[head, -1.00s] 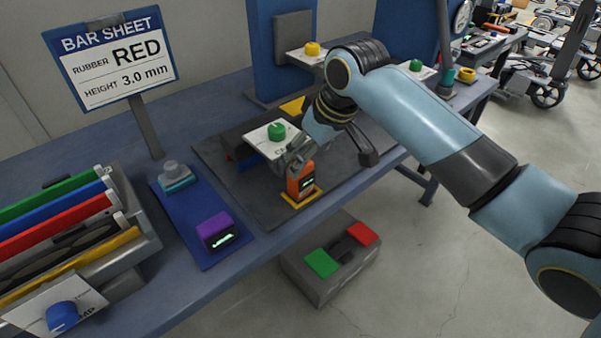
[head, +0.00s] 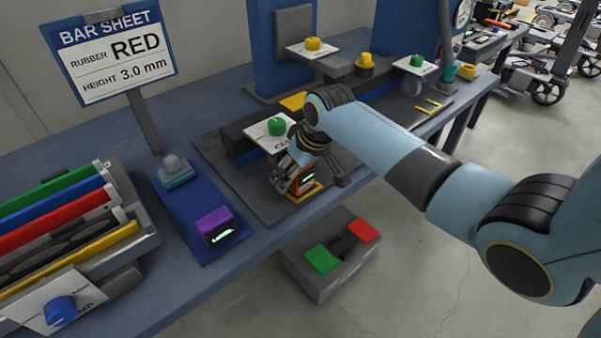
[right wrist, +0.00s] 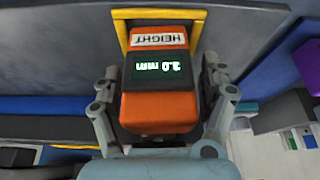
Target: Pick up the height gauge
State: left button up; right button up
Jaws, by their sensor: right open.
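The height gauge (head: 308,180) is an orange block with a dark display, standing in a yellow frame (head: 308,195) on the dark mat. In the right wrist view the height gauge (right wrist: 160,115) shows the word HEIGHT and a lit "3.0 mm", both upside down. My right gripper (head: 283,186) is at the gauge and partly covers it in the head view. In the right wrist view the right gripper (right wrist: 161,105) is open, with one finger on each side of the gauge. I cannot tell whether the fingers touch it. My left gripper is out of view.
A purple device (head: 215,226) and a grey-teal knobbed block (head: 175,172) sit on a blue mat (head: 195,208) to the left. A white plate with a green knob (head: 276,127) stands just behind the gripper. A rack of coloured bars (head: 55,213) is at far left.

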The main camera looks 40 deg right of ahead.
jog(key=shift+c, duration=0.3)
jog(key=shift+r, duration=0.1)
jog(key=c, duration=1.5)
